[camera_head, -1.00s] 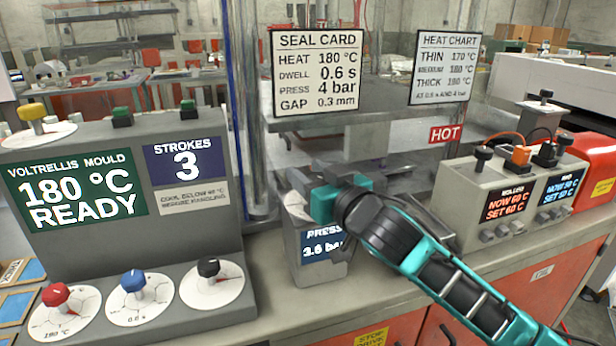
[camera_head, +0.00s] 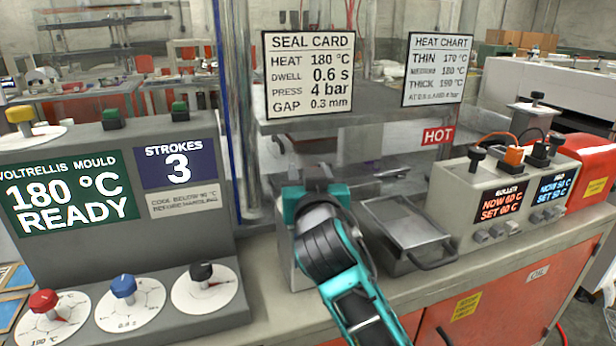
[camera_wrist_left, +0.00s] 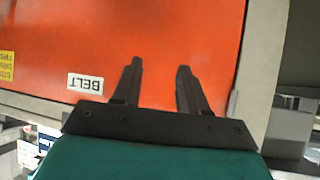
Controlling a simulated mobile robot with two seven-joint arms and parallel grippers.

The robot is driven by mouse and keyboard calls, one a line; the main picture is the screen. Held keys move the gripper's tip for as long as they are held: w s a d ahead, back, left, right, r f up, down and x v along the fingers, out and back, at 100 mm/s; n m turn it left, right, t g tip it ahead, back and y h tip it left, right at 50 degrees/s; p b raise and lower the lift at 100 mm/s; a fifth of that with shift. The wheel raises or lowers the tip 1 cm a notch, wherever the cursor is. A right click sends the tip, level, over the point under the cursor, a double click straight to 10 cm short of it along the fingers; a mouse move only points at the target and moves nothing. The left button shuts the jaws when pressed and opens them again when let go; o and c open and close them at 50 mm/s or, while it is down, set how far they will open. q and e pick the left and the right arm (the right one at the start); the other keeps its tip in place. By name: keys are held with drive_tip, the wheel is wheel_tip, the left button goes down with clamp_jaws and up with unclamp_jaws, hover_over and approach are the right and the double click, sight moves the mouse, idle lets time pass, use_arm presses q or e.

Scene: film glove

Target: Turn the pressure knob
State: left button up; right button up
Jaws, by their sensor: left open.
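The grey pressure unit (camera_head: 286,245) stands on the bench in the middle of the head view. My right gripper (camera_head: 318,172) is over its top, and the teal hand and black wrist cover its front. The pressure knob and the unit's readout are hidden behind them. I cannot tell whether the fingers touch the knob or are shut. The seal card (camera_head: 309,75) above reads PRESS 4 bar. My left gripper (camera_wrist_left: 158,80) is open and empty in the left wrist view, in front of an orange cabinet panel (camera_wrist_left: 190,35); it is outside the head view.
The mould console (camera_head: 110,245) stands left, with red (camera_head: 43,300), blue (camera_head: 123,287) and black (camera_head: 201,273) knobs. A metal tray with a handle (camera_head: 405,232) is right of the pressure unit. A heater box (camera_head: 455,200) stands farther right, near a HOT sign (camera_head: 438,135).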

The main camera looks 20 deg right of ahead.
use_arm(q)
drive_tip(key=shift+f, duration=0.15)
use_arm(e)
drive_tip(key=o, duration=1)
drive_tip(key=shift+c, duration=0.2)
use_arm(q)
drive_tip(key=shift+a, duration=0.1)
